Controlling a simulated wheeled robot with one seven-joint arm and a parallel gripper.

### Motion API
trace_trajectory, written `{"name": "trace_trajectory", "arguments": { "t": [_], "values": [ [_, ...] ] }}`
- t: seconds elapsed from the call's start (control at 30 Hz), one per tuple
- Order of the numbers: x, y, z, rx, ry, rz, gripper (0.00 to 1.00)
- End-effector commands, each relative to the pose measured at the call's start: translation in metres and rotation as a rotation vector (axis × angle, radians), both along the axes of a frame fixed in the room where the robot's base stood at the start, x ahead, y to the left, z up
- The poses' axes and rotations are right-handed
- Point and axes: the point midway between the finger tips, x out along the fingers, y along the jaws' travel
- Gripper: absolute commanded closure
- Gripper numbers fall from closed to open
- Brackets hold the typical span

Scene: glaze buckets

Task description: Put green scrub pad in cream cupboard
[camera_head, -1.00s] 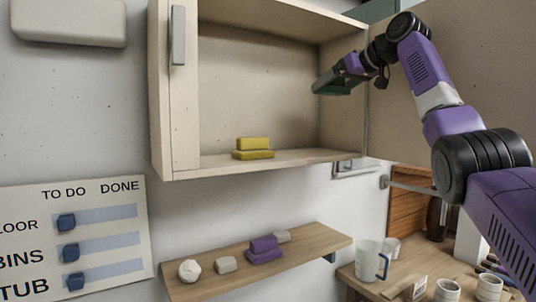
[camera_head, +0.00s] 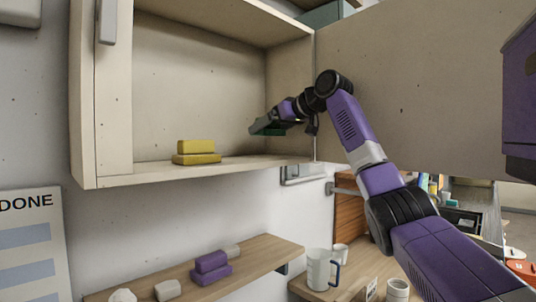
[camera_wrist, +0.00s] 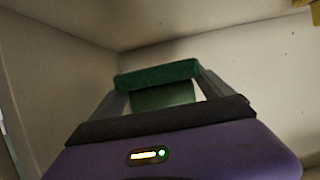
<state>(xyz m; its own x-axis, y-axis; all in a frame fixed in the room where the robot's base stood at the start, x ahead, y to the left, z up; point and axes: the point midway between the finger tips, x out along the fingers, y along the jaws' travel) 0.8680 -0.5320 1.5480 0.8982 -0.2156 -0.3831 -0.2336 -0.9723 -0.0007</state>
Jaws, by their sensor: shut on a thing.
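The cream cupboard (camera_head: 88,130) is on the wall with its door swung open to the right. My gripper (camera_head: 268,126) reaches into the right part of its interior, above the cupboard floor. It is shut on the green scrub pad (camera_wrist: 157,75), which shows between and beyond the fingers in the wrist view. In the head view the pad is a dark green shape at the gripper's end, partly hidden by the fingers. The pad looks clear of the cupboard floor. Two stacked yellow blocks (camera_head: 196,153) sit on that floor, left of my gripper.
The open door (camera_head: 420,90) stands right of my arm. A wooden shelf (camera_head: 262,257) below holds purple blocks (camera_head: 211,267) and pale lumps. A mug (camera_head: 320,268) stands on the bench. The cupboard floor between the yellow blocks and the right wall is free.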

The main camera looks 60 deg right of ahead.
Motion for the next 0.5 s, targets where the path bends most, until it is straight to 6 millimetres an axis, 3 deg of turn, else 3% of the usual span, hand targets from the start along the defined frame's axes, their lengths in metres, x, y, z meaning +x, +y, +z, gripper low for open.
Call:
{"name": "trace_trajectory", "arguments": {
  "t": [0.1, 0.33, 0.5],
  "values": [
    [-0.001, 0.0, -0.017, -0.002, 0.0, 0.0, 0.51],
    [0.0, 0.0, -0.031, -0.001, -0.001, 0.0, 0.51],
    [-0.001, -0.001, -0.054, -0.001, 0.0, -0.002, 0.51]
  ]
}}
